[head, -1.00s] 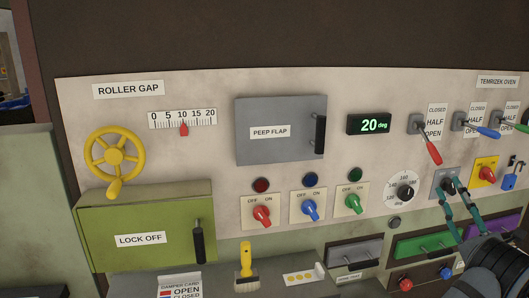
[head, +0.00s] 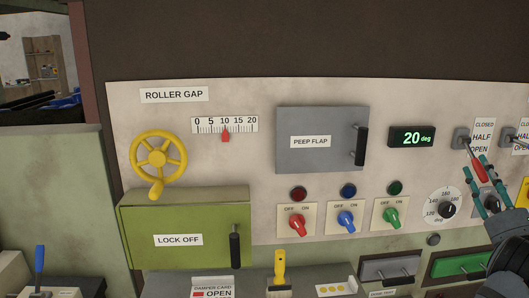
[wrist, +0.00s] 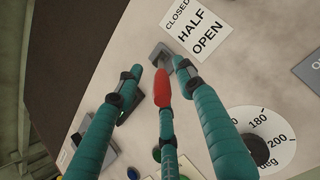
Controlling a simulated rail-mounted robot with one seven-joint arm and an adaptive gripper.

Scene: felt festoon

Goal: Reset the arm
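My gripper (head: 484,180) has teal fingers and is in front of the panel at the right of the head view. It overlaps the lower end of a red-handled lever (head: 478,167) below a CLOSED / HALF / OPEN label (head: 483,136). In the wrist view my gripper (wrist: 158,82) has its fingers spread apart. The red handle (wrist: 162,90) shows between them, with one finger below it. No finger is visibly closed on it, and I cannot tell whether any touches it. A grey switch plate (head: 490,200) is partly hidden behind the fingers.
A white dial (head: 440,206) is left of my gripper, and another lever (head: 507,138) is to its right. A green drawer (head: 455,264) lies below. The peep flap (head: 318,130), yellow handwheel (head: 158,160) and lock-off box (head: 180,215) are farther left. Bare wall is above.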

